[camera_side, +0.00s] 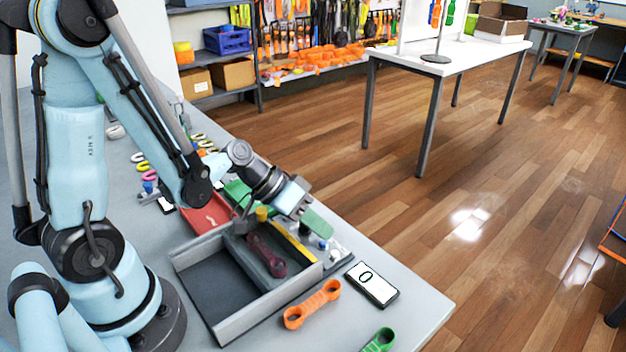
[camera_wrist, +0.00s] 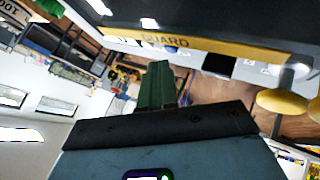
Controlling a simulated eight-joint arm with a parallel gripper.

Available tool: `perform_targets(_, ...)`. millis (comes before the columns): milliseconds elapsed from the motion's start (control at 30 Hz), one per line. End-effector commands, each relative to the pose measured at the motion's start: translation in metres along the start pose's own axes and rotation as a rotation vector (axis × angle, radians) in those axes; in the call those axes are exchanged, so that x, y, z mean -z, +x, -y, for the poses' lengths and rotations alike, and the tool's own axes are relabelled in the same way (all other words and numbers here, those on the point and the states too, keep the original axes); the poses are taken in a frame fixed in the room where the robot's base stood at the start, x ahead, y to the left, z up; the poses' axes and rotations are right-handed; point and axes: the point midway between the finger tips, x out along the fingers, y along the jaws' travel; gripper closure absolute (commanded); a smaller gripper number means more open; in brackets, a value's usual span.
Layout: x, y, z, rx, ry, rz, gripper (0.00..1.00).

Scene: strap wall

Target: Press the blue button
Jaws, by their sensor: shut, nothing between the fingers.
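My gripper (camera_side: 322,228) is over the far right side of the grey tray, with its green fingers shut and empty. The fingers (camera_wrist: 158,70) also show in the wrist view, pressed together and pointing at a yellow bar marked GUARD (camera_wrist: 200,47). A small blue round piece, likely the blue button (camera_side: 323,245), sits just below the fingertips beside the yellow bar in the side view. A small blue spot shows at the bar's edge in the wrist view (camera_wrist: 170,49). I cannot tell whether the fingers touch it.
An orange link (camera_side: 312,304), a card marked 0 (camera_side: 372,284) and a green link (camera_side: 379,341) lie at the front right. Another small blue-topped piece (camera_side: 148,187) stands at the left.

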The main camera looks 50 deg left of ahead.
Motion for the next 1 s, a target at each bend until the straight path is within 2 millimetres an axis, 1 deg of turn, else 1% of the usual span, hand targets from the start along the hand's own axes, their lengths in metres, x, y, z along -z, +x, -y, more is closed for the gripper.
perform_targets(433,0.003,-0.004,-0.003,0.000,0.000,0.000,1.00)
perform_targets(1000,0.026,-0.036,-0.026,0.000,0.000,0.000,1.00)
